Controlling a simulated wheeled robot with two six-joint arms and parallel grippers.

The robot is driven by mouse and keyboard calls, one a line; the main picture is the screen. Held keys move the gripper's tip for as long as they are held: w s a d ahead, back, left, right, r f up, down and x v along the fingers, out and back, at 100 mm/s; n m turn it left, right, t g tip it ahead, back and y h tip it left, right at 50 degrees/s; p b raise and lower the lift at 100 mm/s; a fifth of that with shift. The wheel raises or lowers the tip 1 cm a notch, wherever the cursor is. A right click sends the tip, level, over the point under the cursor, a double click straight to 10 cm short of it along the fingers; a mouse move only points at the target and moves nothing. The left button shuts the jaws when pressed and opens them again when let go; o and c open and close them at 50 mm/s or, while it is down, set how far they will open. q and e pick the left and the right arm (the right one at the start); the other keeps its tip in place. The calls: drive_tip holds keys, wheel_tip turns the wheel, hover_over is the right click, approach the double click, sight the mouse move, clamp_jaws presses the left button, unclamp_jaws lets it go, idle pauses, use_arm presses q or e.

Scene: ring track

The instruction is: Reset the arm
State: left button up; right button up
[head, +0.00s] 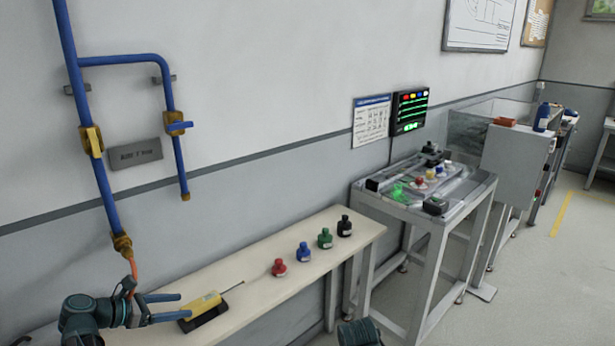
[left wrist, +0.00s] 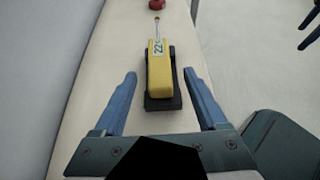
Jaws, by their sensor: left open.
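My left gripper (head: 184,306) is open above the left part of the cream bench, its two blue fingers pointing at a yellow handheld device (head: 206,301). The device rests on a black holder (head: 212,315), with a thin probe reaching right. In the left wrist view, the yellow device (left wrist: 159,72) shows between the fingers of my left gripper (left wrist: 160,74), with a gap on each side. I cannot tell the height gap. The two blue fingers of my right gripper (left wrist: 302,37) show apart at the upper right of the left wrist view, with nothing visible between them.
On the bench (head: 300,275) stand red (head: 279,268), blue (head: 304,253), green (head: 325,239) and black (head: 345,227) bottles. Blue pipes with valves (head: 95,142) run down the wall at left. A metal table with a panel (head: 425,188) stands right. Floor is clear at far right.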

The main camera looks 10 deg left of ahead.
sight(195, 304)
use_arm(q)
drive_tip(key=b+x, duration=0.3)
drive_tip(key=x, duration=0.4)
drive_tip(key=shift+w+d+f, duration=0.2)
drive_tip(key=shift+f, duration=0.1)
drive_tip(key=shift+r, duration=0.2)
drive_tip(key=shift+a, duration=0.1)
